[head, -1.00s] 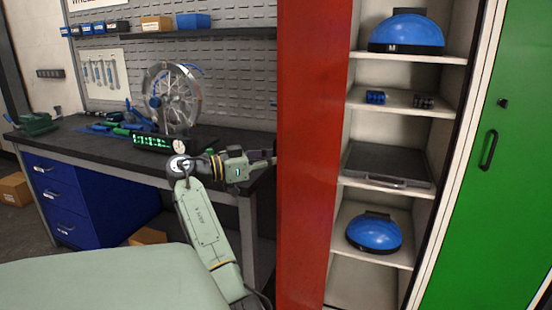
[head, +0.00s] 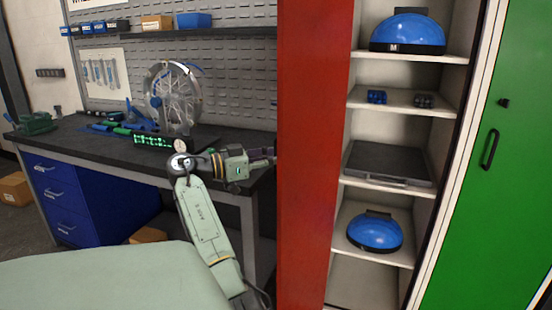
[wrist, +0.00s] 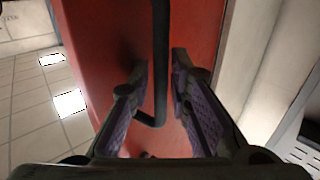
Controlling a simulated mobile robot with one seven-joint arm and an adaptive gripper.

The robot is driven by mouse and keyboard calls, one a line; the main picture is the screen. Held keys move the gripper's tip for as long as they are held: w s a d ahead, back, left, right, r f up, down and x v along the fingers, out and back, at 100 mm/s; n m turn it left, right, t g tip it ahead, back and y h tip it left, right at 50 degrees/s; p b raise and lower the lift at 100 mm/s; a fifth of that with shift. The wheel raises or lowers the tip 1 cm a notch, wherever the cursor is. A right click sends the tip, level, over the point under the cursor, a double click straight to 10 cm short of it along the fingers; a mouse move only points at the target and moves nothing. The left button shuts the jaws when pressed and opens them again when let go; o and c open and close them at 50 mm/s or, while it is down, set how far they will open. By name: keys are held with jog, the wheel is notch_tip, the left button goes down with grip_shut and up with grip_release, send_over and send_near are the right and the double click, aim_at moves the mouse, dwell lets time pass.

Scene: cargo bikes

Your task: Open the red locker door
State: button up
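The red locker door (head: 312,150) stands swung open at the left side of the locker, with the shelves behind it exposed. In the wrist view the red door face (wrist: 100,30) fills the middle, with a dark bar handle (wrist: 160,60) running down it. My gripper (wrist: 161,75) has one finger on each side of this handle. The fingers stand apart, with narrow gaps to the bar, and I see no clear grip on it. In the head view my gripper (head: 262,157) is at the door's left edge, and the handle is hidden there.
The open locker (head: 395,145) holds blue helmets, small blue and dark items and a flat grey case. A closed green door (head: 500,190) is at the right. A dark-topped workbench (head: 90,145) with blue drawers and a wheel stands behind my arm.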

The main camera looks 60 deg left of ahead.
jog(key=s+a, duration=0.1)
jog(key=s, duration=1)
jog(key=shift+s+a, duration=0.4)
